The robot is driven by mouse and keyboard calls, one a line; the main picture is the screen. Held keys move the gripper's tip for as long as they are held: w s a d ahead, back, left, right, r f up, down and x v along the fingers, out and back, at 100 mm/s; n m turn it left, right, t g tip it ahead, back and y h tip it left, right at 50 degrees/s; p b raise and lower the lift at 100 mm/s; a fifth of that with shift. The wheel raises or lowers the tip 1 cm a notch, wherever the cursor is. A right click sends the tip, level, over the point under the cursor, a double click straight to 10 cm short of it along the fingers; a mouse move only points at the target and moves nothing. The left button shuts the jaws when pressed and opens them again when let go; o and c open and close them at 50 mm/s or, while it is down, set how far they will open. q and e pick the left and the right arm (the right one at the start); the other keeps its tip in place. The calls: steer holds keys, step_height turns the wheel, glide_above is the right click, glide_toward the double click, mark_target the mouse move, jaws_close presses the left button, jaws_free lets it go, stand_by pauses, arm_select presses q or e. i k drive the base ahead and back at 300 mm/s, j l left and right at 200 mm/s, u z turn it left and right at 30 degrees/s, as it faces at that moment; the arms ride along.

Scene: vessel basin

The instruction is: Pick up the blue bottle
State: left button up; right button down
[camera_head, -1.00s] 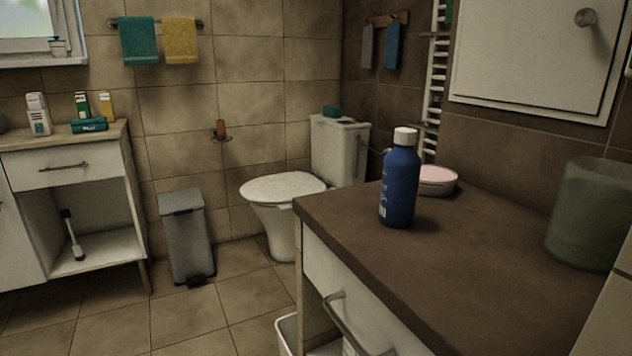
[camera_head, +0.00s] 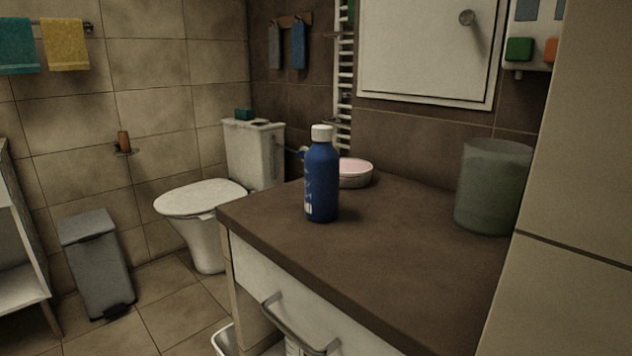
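The blue bottle (camera_head: 321,184) stands upright on the brown counter top (camera_head: 380,265), near its back left part. It has a white cap and white print on its side. Neither of my grippers shows in the head view.
A round dish with a pink top (camera_head: 354,173) sits behind the bottle to the right. A greenish translucent container (camera_head: 492,188) stands at the counter's right, by a tiled wall edge (camera_head: 575,200). A drawer handle (camera_head: 297,328) juts from the counter front. A toilet (camera_head: 205,198) and grey bin (camera_head: 97,265) are left.

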mark_target(322, 161)
steer(key=j+z, duration=0.1)
steer(key=z, duration=0.6)
steer(key=i+j+z, duration=0.1)
steer(key=j+z, duration=0.35)
steer(key=j, duration=0.3)
steer(key=j+z, duration=0.5)
steer(key=j, duration=0.2)
